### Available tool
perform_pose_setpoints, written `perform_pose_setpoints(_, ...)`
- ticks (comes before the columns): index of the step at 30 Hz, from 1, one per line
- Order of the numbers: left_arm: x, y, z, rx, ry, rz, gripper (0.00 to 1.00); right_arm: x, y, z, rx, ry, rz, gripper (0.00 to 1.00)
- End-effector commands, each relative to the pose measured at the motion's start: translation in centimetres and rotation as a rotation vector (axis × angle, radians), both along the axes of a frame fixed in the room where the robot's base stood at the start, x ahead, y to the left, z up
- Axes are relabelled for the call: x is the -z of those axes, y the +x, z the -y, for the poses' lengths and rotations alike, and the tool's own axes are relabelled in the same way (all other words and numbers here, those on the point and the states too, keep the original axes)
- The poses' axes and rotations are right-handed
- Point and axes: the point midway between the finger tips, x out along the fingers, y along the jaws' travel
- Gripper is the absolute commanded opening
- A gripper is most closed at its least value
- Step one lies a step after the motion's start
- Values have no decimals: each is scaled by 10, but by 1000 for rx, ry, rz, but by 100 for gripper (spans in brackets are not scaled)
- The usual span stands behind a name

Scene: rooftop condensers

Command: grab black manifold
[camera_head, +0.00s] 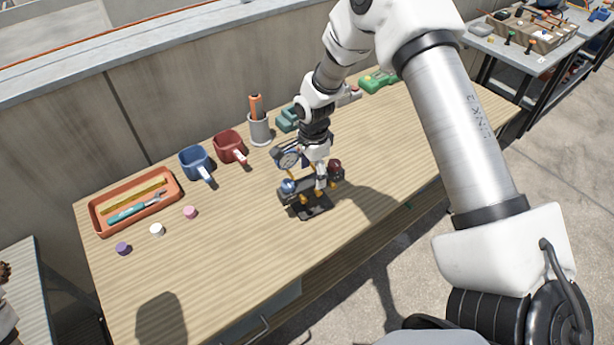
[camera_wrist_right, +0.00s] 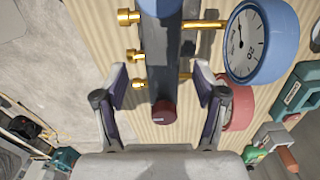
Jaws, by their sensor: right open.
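The black manifold (camera_head: 297,189) is a dark bar with brass fittings, standing on the workbench with a black base plate (camera_head: 314,207) below it. A blue knob (camera_head: 288,186) is at its left end and a dark red knob (camera_head: 335,166) at its right. In the right wrist view the manifold (camera_wrist_right: 160,55) runs up between the fingers, with brass ports, a blue-rimmed gauge (camera_wrist_right: 250,42) and a red gauge (camera_wrist_right: 238,108). My right gripper (camera_head: 320,180) is at the manifold, its open fingers (camera_wrist_right: 162,88) on either side with gaps. My left gripper is not in view.
On the workbench (camera_head: 230,260), an orange tray (camera_head: 178,190) holds tools at the left. A blue mug (camera_head: 195,162), a red mug (camera_head: 229,147) and a grey cup (camera_head: 260,130) stand along the back. Small caps lie front left. The front middle is clear.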

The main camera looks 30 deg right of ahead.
Motion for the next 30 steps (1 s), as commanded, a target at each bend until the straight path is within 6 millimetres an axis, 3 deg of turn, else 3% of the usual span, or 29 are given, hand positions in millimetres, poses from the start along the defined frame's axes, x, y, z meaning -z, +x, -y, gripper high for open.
perform_pose_setpoints(2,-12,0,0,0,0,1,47,12,-3,-1,0,-1,-6,71)
perform_pose_setpoints(8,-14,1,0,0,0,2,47,39,-2,-1,0,-1,-1,71)
perform_pose_setpoints(30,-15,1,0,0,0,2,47,44,-2,-1,0,0,-1,71)
